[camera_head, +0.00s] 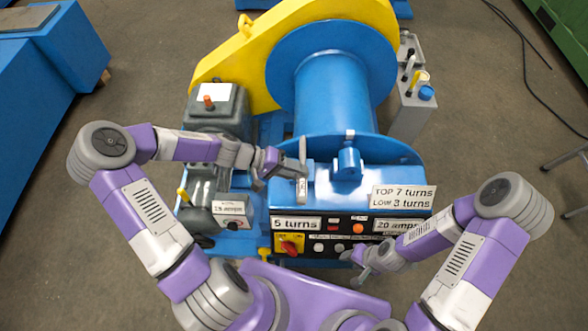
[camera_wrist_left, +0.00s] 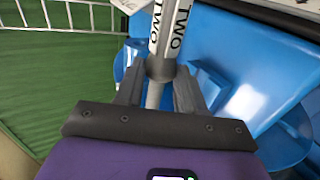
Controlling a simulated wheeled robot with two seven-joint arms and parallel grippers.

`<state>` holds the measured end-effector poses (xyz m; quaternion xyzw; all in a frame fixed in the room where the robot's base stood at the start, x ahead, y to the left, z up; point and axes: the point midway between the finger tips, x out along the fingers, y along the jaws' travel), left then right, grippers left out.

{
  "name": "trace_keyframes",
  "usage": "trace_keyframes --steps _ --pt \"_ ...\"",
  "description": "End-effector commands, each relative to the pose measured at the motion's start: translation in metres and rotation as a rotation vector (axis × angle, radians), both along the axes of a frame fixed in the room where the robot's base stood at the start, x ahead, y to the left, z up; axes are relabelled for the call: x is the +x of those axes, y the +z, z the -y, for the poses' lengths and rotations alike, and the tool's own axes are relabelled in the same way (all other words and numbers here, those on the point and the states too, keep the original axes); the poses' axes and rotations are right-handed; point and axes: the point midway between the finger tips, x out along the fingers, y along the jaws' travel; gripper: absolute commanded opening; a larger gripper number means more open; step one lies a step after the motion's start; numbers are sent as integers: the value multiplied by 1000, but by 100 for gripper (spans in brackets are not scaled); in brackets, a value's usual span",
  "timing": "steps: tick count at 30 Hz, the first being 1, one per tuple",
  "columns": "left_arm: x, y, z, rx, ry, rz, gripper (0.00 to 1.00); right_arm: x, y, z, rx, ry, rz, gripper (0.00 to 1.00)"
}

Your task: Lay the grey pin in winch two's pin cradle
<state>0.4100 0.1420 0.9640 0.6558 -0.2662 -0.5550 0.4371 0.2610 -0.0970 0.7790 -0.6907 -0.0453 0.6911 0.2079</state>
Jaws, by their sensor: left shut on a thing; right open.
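The grey pin (camera_head: 302,152) stands roughly upright above the front of the blue winch (camera_head: 335,100). In the left wrist view the pin (camera_wrist_left: 168,38) runs between the fingers and bears the word TWO. My left gripper (camera_head: 280,163) is shut on it; it also shows in the left wrist view (camera_wrist_left: 160,80). A blue bracket (camera_head: 348,162) stands just right of the pin, apart from it. I cannot tell which part is the pin cradle. My right gripper (camera_head: 367,262) is open and empty, low before the control panel.
The control panel (camera_head: 345,240) with a red-and-yellow switch and several signs faces me. A "TOP 7 turns, LOW 3 turns" sign (camera_head: 402,198) rises at its right. A grey box with handles (camera_head: 410,100) stands right of the drum, a motor (camera_head: 215,108) left.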

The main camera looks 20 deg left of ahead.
Motion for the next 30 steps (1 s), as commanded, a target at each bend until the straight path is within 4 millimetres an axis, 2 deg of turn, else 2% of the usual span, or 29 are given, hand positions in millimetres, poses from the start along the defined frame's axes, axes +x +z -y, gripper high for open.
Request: trace_keyframes --steps 8,22,30 --pt "0 -18 1 0 -3 1 0 0 -15 0 0 0 0 45" --pt "0 -63 1 1 -4 1 0 0 -51 0 0 0 0 45" --pt "0 -73 1 1 -4 1 0 0 -58 0 0 0 0 45"
